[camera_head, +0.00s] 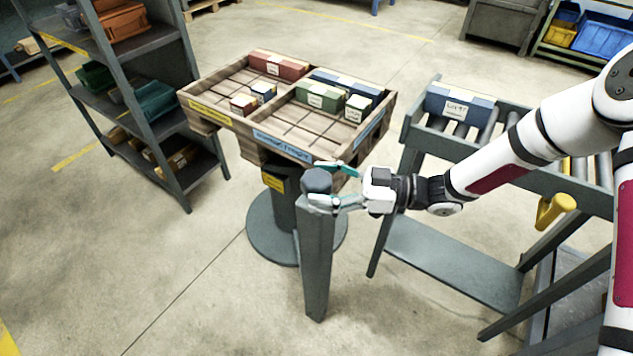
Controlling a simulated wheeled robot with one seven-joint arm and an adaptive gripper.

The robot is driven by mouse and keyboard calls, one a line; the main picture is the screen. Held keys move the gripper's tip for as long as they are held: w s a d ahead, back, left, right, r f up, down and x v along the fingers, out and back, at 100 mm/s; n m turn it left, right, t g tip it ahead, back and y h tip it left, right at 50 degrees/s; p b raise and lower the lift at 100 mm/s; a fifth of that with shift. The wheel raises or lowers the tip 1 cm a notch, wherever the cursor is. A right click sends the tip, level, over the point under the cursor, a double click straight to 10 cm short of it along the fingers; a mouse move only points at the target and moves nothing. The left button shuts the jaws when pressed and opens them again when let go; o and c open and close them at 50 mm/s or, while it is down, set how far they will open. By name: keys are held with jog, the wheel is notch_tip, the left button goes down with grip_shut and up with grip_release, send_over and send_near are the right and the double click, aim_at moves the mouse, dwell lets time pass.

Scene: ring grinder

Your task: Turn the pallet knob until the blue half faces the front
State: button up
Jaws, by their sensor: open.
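The knob (317,181) is a dark grey-blue cap on top of a grey post (316,262) in front of the pallet. My gripper (334,186) reaches in from the right, with its teal fingers open around the knob, one behind it and one in front. Whether the fingers touch it, I cannot tell. The wooden pallet (262,128) sits on a round dark pedestal and is split in two halves. Its left half has a yellow label (211,112) and its right half a blue label (283,145). The blue label lies along the near edge, by the post.
Small boxes stand on the pallet, including a red one (279,66) and a green one (320,96). A roller conveyor (408,135) with a blue box (459,104) and a yellow handle (555,210) is at right. A grey shelf (160,100) stands at left. Floor is clear at front left.

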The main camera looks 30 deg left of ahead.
jog(key=shift+s+a, duration=0.25)
jog(key=shift+a, duration=0.4)
jog(key=c, duration=1.2)
